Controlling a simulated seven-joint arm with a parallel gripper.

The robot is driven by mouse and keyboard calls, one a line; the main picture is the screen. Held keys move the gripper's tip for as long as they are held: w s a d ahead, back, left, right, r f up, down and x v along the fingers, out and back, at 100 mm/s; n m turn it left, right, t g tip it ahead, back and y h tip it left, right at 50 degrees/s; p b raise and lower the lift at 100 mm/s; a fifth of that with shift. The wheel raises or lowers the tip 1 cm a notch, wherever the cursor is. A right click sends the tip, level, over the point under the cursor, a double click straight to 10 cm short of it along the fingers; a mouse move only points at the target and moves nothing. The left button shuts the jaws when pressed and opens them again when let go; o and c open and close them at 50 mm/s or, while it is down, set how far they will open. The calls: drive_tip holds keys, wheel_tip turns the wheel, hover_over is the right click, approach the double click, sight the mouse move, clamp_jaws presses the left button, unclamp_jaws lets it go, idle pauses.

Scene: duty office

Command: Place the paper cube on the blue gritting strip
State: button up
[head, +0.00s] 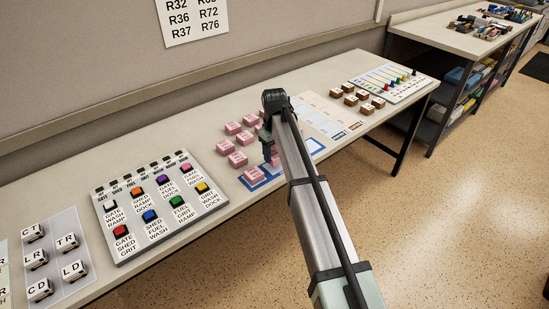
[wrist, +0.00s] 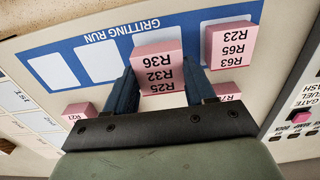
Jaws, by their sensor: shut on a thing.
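My gripper (wrist: 160,82) is shut on a pink cube (wrist: 157,65) marked R36, R32, R25, with one blue finger on each side of it. In the head view my gripper (head: 268,140) is over the blue gritting strip (head: 273,171), and my arm hides part of the strip. In the wrist view the blue strip (wrist: 112,38) reads GRITTING RUN and has a row of white squares. The held cube overlaps one square; whether it touches the strip cannot be told. Another pink cube (wrist: 228,46), marked R23, R65, R63, sits at the strip's right end.
Several loose pink cubes (head: 237,158) lie behind the strip. A button panel (head: 160,205) stands to the left, with a lettered block board (head: 55,262) further left. Brown blocks (head: 350,99) and a peg board (head: 393,82) are at the right.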

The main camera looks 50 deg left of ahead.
sight(274, 154)
drive_tip(key=shift+f, duration=1.45)
drive_tip(key=shift+f, duration=0.1)
drive_tip(key=o, duration=1)
drive_tip(key=shift+o, duration=0.2)
wheel_tip(274, 154, up, 12)
